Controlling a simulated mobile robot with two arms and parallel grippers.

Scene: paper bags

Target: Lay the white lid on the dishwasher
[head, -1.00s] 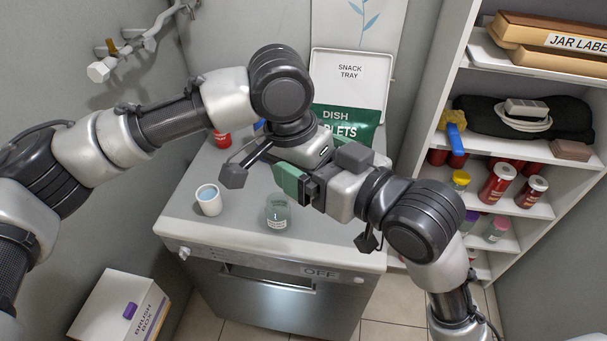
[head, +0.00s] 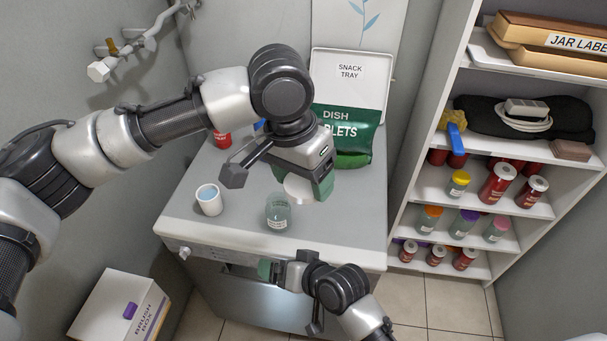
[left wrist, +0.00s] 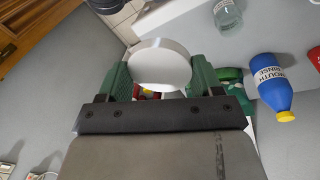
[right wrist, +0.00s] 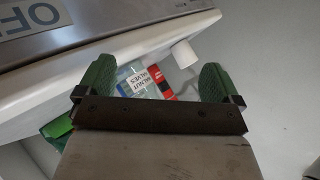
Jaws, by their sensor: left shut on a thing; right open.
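The white lid (head: 299,188) is a flat round disc held between the green fingers of my left gripper (head: 304,181). It also shows between the fingers in the left wrist view (left wrist: 160,64). Lid and gripper appear over the dishwasher (head: 335,231), whose top is light grey; the gap below the lid cannot be judged. My right gripper (head: 268,269) is low by the dishwasher's front edge. In the right wrist view its green fingers (right wrist: 156,80) are wide apart with nothing gripped.
On the dishwasher top stand a glass jar (head: 278,213), a white cup (head: 209,200), a red can (head: 222,139), a green tablets bag (head: 350,130) and a snack tray (head: 349,75). A shelf (head: 415,190) rises at right. The front right of the top is clear.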

